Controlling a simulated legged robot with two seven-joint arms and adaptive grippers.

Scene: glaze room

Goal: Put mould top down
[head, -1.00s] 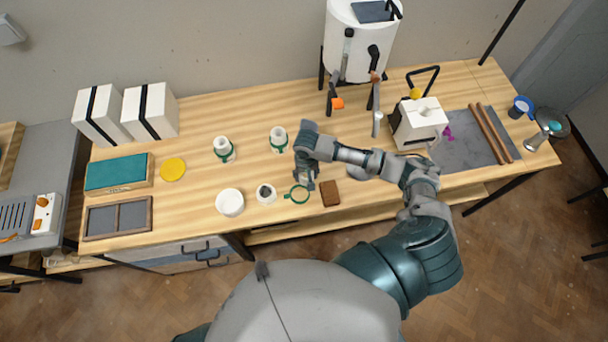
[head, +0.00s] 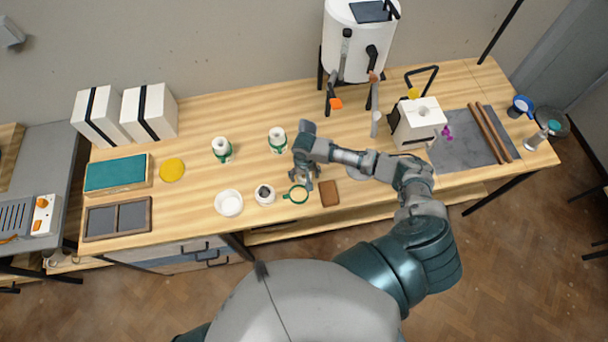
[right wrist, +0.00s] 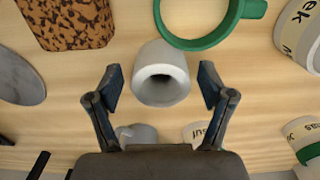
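A small whitish round piece with a hole in its face shows in the right wrist view (right wrist: 160,50). It sits over the wooden worktop between the fingers of my right gripper (right wrist: 161,85). The fingers are spread, with a gap on each side of it. I take it as the mould top, though no label shows. In the head view my right gripper (head: 304,185) is low over the bench, between a green ring (head: 297,194) and a brown block (head: 328,193); the piece is mostly hidden there. My left gripper is out of view.
Two green-banded jars (head: 222,150) (head: 277,141) stand farther back. A white handled block (head: 418,125) and grey slab (head: 465,140) are at right. Bare wood lies left of centre.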

